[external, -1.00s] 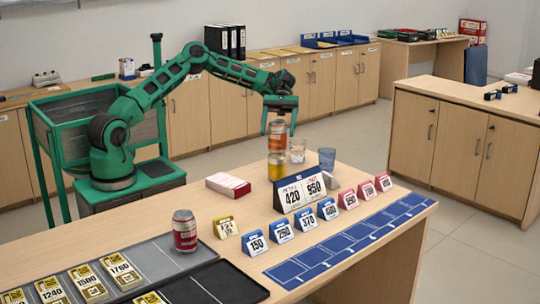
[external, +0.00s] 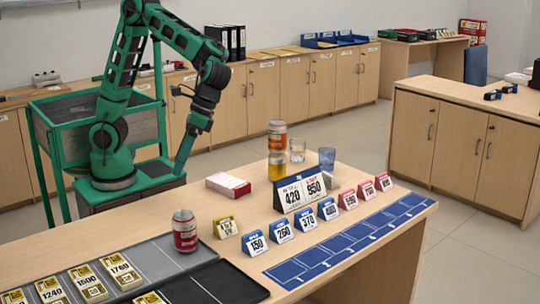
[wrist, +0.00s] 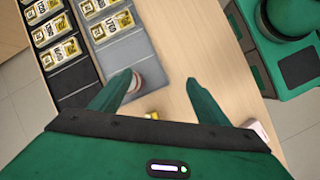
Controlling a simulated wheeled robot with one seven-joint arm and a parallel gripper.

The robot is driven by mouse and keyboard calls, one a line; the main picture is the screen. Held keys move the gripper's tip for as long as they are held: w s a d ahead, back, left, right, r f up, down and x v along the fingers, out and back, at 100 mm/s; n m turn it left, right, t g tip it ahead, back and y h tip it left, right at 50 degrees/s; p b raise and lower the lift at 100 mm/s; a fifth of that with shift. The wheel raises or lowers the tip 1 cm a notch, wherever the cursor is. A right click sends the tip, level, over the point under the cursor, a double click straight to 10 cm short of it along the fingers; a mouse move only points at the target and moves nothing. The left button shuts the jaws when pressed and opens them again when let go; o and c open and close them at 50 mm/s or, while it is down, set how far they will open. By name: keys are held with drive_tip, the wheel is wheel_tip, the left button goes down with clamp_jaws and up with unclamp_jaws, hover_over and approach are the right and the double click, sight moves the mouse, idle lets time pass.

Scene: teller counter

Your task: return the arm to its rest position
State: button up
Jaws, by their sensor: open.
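My green arm is folded up over its base at the left of the external view. My gripper (external: 183,158) points down beside the counter's back edge, empty and clear of the counter objects. In the wrist view its two green fingers (wrist: 158,92) are spread apart with nothing held between them. An orange can stands on a yellow can in a stack (external: 277,150) at the back of the counter (external: 200,200), away from the gripper.
A red-and-white box (external: 228,185), number cards (external: 300,190) and two glasses (external: 327,159) are on the counter. A green-framed bin (external: 62,125) is behind the arm. Cabinets (external: 295,90) line the wall.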

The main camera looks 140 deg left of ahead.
drive_tip(key=s+d+m+y, duration=0.3)
drive_tip(key=s+d+m, duration=0.6)
drive_tip(key=s+d, duration=0.45)
drive_tip(key=s+d+f+m+t+y, duration=0.1)
drive_tip(key=s+d+m+y, duration=0.1)
drive_tip(key=s+m, duration=0.6)
drive_tip(key=s, duration=0.6)
drive_tip(key=shift+d+f+m+t, duration=0.3)
drive_tip(key=shift+d+f+m, duration=0.1)
drive_tip(key=shift+w+f, duration=0.25)
drive_tip(key=shift+w, duration=0.35)
